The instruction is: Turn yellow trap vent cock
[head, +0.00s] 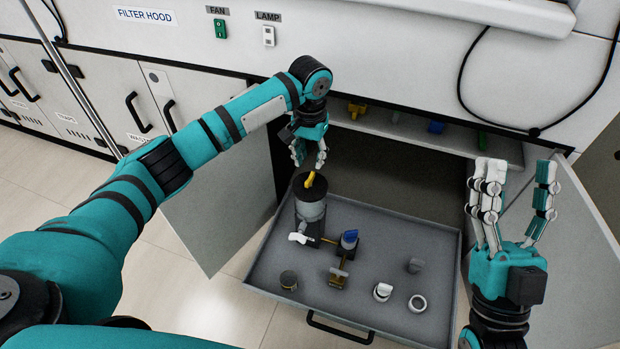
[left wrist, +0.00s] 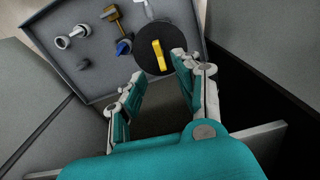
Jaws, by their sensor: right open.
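The yellow trap vent cock (head: 310,180) is a small bar handle on the round black lid (head: 302,190) of a grey cylindrical trap (head: 311,212). The trap stands in the pulled-out drawer. In the left wrist view the yellow cock (left wrist: 158,54) lies across the black lid, just beyond my fingertips. My left gripper (head: 309,164) points down just above the cock. Its fingers are apart with nothing between them, as the left wrist view also shows (left wrist: 158,68). I cannot tell whether a fingertip touches the lid. My right gripper (head: 519,172) is open and empty, over the drawer's right side.
The grey drawer (head: 400,222) also holds a blue-topped fitting (head: 349,239), a brass valve piece (head: 338,276) and several small caps and rings. Open cabinet doors flank it, left (head: 222,195) and right (head: 575,250). A shelf (head: 400,133) with coloured fittings lies behind.

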